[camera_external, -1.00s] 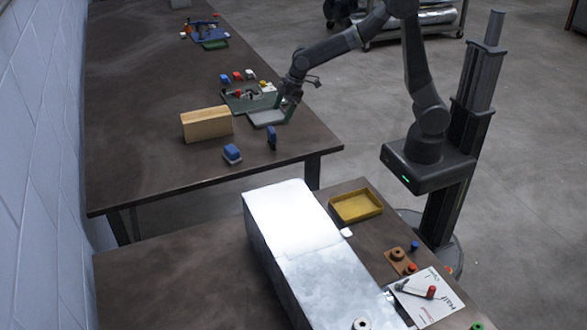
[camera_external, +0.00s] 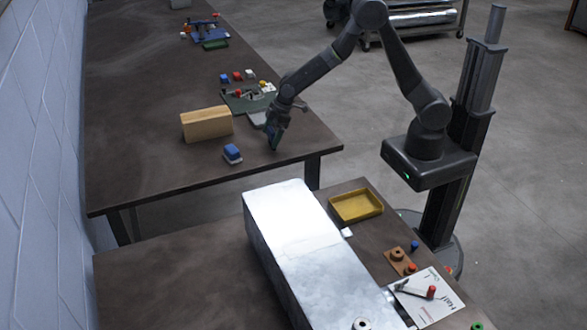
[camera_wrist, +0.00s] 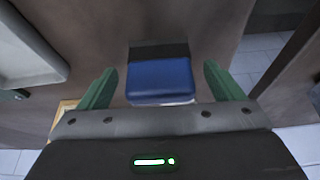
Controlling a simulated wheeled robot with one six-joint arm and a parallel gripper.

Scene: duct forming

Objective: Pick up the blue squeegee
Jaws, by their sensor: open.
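In the wrist view, a blue block-like thing with a dark band along its top (camera_wrist: 160,80), which I take for the blue squeegee, sits between the two green fingers of my open gripper (camera_wrist: 160,88). Gaps show on both sides of it, and a pale strip shows at its lower edge. In the external view, my gripper (camera_external: 274,137) points down near the front right of the far table and hides most of the squeegee. I cannot tell how far the fingertips are from the tabletop.
A green tray (camera_external: 240,103) with small parts lies behind. The near table holds a metal duct (camera_external: 285,235) and a yellow tray (camera_external: 356,206). Bare tabletop lies in front.

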